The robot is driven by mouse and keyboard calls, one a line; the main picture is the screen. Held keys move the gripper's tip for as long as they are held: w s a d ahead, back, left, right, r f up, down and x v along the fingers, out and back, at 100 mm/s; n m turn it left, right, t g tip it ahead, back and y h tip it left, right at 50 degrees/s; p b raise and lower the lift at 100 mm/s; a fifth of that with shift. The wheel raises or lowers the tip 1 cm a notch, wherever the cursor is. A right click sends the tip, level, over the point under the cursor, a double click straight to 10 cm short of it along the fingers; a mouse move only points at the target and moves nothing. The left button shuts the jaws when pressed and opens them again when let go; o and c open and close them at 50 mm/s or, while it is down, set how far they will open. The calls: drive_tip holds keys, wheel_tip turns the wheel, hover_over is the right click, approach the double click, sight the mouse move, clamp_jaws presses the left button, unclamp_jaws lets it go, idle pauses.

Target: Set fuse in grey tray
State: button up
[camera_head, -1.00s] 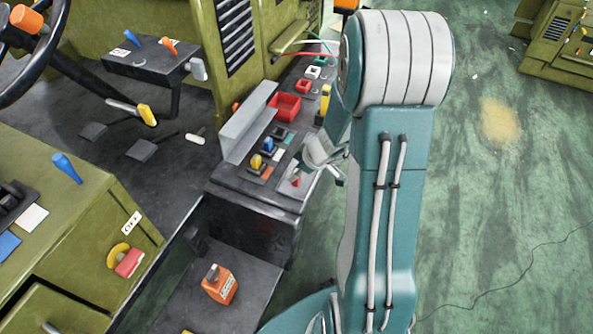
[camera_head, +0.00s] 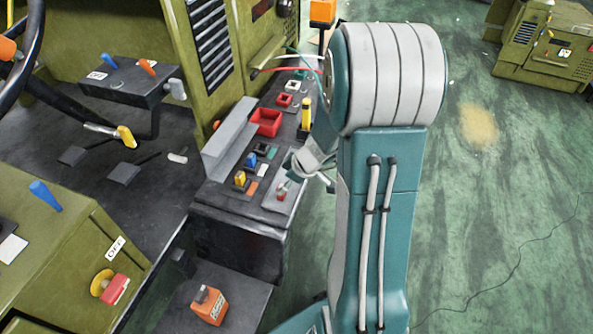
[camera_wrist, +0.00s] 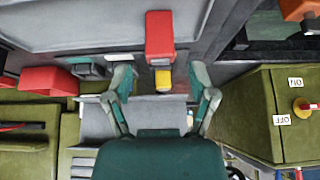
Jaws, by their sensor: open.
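My gripper (camera_head: 306,168) hangs over the near right end of the dark console, partly hidden behind my arm. In the wrist view its two fingers (camera_wrist: 160,85) are spread and empty. A red block (camera_wrist: 160,38) shows just beyond the gap, and a yellow piece (camera_wrist: 163,80) shows in it. I cannot tell which piece is the fuse, nor whether the plate is the grey tray.
A red tray (camera_head: 265,122) sits farther up the console, beside a grey stepped channel (camera_head: 225,140). A yellow upright piece (camera_head: 306,115) stands near my arm. Loose wires (camera_head: 290,69) stick out above. An orange box (camera_head: 208,306) sits on a lower shelf. Green floor is free at right.

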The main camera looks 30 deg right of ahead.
drive_tip(key=v, duration=0.9)
drive_tip(key=s+a+r+m+h, duration=0.3)
drive_tip(key=s+a+r+m, duration=0.4)
drive_tip(key=s+a+r, duration=0.6)
drive_tip(key=shift+s+a+r+m+t+h, duration=0.35)
drive_tip(key=shift+a+r, duration=0.45)
drive_tip(key=shift+a, duration=0.35)
